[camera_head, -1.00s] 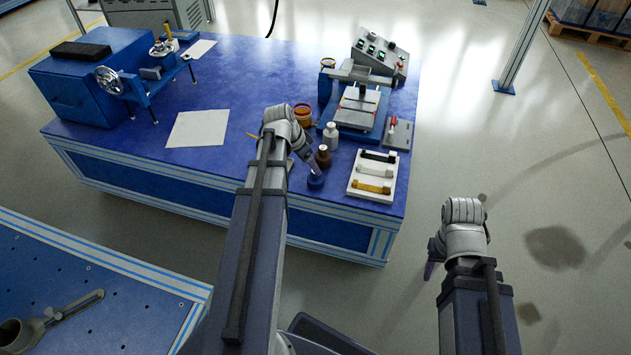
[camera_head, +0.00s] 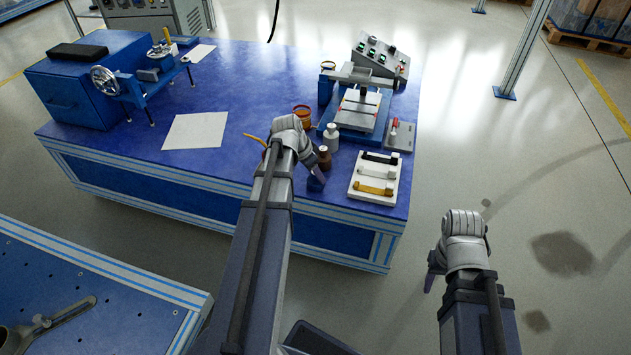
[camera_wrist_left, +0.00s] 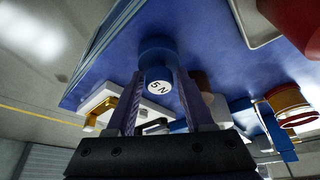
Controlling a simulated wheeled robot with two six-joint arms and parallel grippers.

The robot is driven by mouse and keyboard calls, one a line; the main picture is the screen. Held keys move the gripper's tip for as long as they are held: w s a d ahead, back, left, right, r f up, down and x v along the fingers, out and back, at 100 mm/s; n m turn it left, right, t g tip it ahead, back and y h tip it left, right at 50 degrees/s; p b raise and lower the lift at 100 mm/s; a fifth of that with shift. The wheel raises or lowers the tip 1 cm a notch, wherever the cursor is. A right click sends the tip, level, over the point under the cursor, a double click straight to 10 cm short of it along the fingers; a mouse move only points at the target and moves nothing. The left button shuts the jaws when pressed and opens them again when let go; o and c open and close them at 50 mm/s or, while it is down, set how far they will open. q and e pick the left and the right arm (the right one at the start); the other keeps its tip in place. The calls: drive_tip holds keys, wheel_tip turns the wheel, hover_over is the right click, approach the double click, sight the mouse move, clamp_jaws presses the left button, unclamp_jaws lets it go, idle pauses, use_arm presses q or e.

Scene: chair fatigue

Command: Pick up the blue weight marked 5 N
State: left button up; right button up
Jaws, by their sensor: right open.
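The blue weight (camera_head: 315,186) stands near the front edge of the blue table (camera_head: 230,75), partly hidden by my left gripper (camera_head: 313,170). In the left wrist view the weight (camera_wrist_left: 158,55) shows a white label reading 5 N. It lies between the two fingers of the left gripper (camera_wrist_left: 160,92). The fingers flank it closely, but I cannot tell whether they press on it. My right gripper (camera_head: 431,276) is open and empty, over the floor right of the table.
A testing device (camera_head: 357,115) stands farther back.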

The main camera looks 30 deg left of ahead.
use_arm(q)
clamp_jaws()
idle(1.0)
